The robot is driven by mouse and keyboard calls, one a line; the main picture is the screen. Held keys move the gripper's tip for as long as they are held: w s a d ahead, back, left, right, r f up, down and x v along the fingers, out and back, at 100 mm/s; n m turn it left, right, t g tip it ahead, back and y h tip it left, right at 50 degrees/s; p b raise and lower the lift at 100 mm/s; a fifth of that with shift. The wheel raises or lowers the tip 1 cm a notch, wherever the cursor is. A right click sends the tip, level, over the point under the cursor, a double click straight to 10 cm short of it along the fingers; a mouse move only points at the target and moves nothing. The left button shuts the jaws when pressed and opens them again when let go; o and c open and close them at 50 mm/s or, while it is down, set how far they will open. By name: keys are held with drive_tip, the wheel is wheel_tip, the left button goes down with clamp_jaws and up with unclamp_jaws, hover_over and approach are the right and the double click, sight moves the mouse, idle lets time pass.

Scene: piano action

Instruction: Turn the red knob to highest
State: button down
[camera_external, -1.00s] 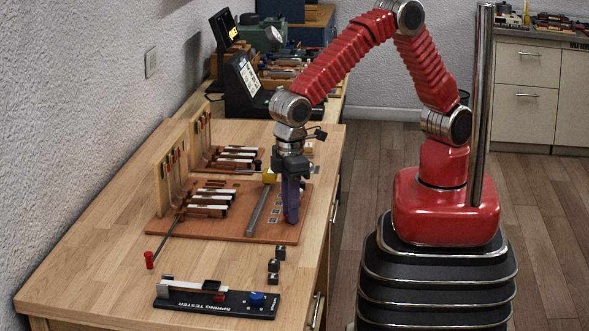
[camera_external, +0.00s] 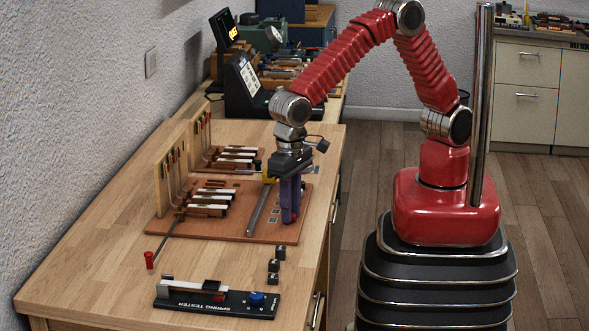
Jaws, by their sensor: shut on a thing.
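My gripper (camera_external: 290,216) points straight down, with its long purple-blue fingers reaching to the right part of the brown board (camera_external: 245,233). The fingers look closed together, and whatever is between their tips is hidden. No red knob can be made out at the fingertips. A small red part (camera_external: 219,297) sits on the black spring tester (camera_external: 186,303), beside a blue knob (camera_external: 257,298).
A grey metal bar (camera_external: 258,212) lies on the board just left of my fingers, with a yellow part (camera_external: 267,178) near its far end. Wooden key models (camera_external: 207,203) stand farther left. The bench's front left is clear.

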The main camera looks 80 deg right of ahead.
drive_tip(key=m, duration=0.5)
drive_tip(key=shift+m, duration=0.3)
drive_tip(key=m, duration=0.9)
drive_tip(key=shift+m, duration=0.4)
drive_tip(key=m, duration=0.5)
drive_tip(key=shift+r, duration=0.1)
drive_tip(key=shift+w, duration=0.1)
drive_tip(key=c, duration=1.6)
unclamp_jaws()
drive_tip(key=shift+o, duration=0.2)
